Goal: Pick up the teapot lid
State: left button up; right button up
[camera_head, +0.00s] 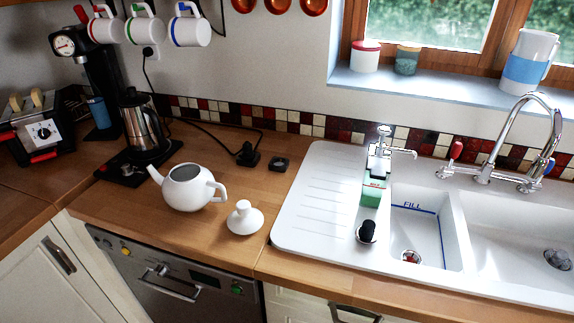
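The white teapot lid (245,219) lies on the wooden counter, knob up, just right of the teapot and near the front edge. The white teapot (189,190) stands upright with its top open. Its spout points left and its handle points right toward the lid. The lid and the teapot look close but apart. Neither of my grippers shows in the head view.
A kettle (142,122) stands on a black base at the back left. A black plug (247,154) with its cord and a small dark square object (279,163) lie behind the lid. The white sink (310,205) is to the right. The counter (115,204) is clear left of the teapot.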

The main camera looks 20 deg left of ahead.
aim_at(246, 220)
jog(key=u, duration=1.25)
